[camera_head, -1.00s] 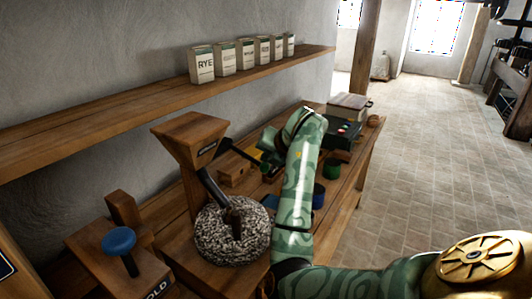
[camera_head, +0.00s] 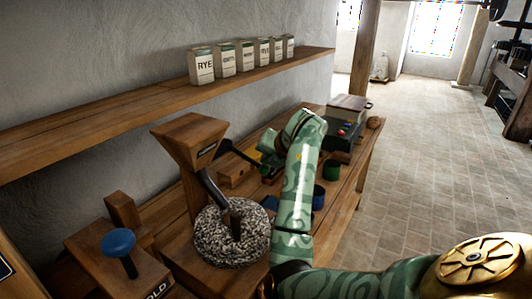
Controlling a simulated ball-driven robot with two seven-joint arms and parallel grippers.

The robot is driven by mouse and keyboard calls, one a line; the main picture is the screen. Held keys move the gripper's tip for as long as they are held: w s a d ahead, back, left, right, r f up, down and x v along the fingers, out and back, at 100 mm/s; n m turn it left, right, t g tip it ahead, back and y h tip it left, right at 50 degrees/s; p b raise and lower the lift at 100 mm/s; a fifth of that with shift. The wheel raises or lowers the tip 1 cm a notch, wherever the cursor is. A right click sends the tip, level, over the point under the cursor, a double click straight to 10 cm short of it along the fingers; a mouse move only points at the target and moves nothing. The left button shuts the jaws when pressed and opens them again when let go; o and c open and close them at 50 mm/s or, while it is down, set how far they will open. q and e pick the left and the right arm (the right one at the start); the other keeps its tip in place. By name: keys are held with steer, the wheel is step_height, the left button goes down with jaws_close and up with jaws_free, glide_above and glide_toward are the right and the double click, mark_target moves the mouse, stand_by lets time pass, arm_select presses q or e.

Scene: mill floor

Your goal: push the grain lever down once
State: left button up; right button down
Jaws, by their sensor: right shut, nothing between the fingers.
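The wooden grain hopper (camera_head: 188,136) stands on its post above a speckled round millstone (camera_head: 228,250). My green right arm reaches in from the lower right and bends over at the top. My right gripper (camera_head: 264,170) is shut and empty, close to the lever's outer end. It is small and partly hidden by my wrist, so I cannot tell whether it touches the lever. My left gripper is out of view.
A blue-knobbed plunger (camera_head: 118,243) stands on a wooden block at the lower left. A shelf (camera_head: 150,107) with several labelled grain boxes (camera_head: 201,67) runs above. Behind my arm lie a dark box (camera_head: 343,130) and coloured cups (camera_head: 331,170).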

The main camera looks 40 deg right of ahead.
steer(key=shift+r+p, duration=1.95)
steer(key=shift+r, duration=0.75)
step_height(320, 180, up, 5)
steer(key=p, duration=0.4)
